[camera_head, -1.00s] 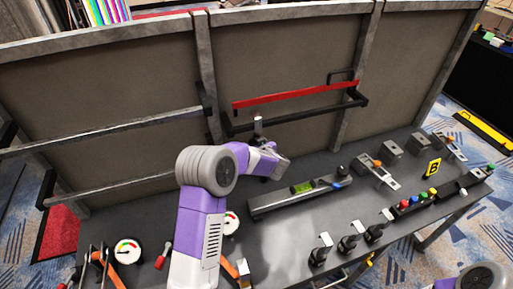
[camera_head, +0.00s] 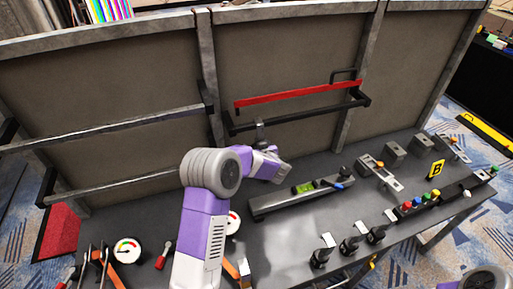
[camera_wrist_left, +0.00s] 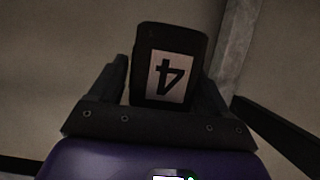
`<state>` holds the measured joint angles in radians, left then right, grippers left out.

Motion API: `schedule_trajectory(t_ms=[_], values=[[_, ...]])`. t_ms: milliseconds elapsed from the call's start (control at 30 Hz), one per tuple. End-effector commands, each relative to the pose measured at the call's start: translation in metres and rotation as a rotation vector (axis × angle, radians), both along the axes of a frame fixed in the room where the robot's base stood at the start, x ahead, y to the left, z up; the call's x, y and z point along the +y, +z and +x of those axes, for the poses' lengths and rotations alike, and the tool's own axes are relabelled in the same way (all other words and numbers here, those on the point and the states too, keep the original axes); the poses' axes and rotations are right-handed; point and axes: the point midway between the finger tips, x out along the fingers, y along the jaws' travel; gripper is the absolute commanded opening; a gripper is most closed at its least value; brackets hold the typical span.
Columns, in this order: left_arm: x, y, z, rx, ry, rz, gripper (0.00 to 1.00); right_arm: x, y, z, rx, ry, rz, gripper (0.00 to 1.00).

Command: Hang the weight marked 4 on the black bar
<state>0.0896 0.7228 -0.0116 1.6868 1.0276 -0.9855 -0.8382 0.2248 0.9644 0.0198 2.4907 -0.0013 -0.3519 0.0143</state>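The weight marked 4 is a dark block with a white label. In the left wrist view the weight (camera_wrist_left: 170,68) sits between the fingers of my left gripper (camera_wrist_left: 165,95), which look shut on it; the 4 appears upside down. In the head view the weight (camera_head: 260,131) is small and dark, at the lower front of the black bar (camera_head: 310,115). I cannot tell whether it touches the bar. My left gripper (camera_head: 263,148) is just below it, partly hidden by its own wrist. My right gripper is out of view.
A red bar (camera_head: 300,95) runs just above the black bar. Grey bars (camera_head: 110,130) cross the left panel. Below, the grey bench (camera_head: 290,240) carries a level-like fixture (camera_head: 300,195), gauges, levers and coloured buttons (camera_head: 415,202). Free space lies before the panel.

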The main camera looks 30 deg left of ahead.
Motion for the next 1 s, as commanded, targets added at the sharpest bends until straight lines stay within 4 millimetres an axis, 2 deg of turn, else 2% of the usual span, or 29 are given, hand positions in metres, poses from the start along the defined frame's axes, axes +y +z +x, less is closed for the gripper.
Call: schedule_trajectory(t_ms=[367, 800, 1000], values=[[-0.002, -0.004, -0.003, 0.011, -0.002, -0.005, 0.87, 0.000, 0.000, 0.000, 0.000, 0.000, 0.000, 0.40], [-0.046, 0.023, -0.041, 0.005, -0.003, -0.002, 0.87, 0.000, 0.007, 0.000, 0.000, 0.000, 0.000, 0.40], [-0.053, 0.027, -0.047, 0.004, -0.001, -0.002, 0.87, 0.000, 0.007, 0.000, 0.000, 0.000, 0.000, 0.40]])
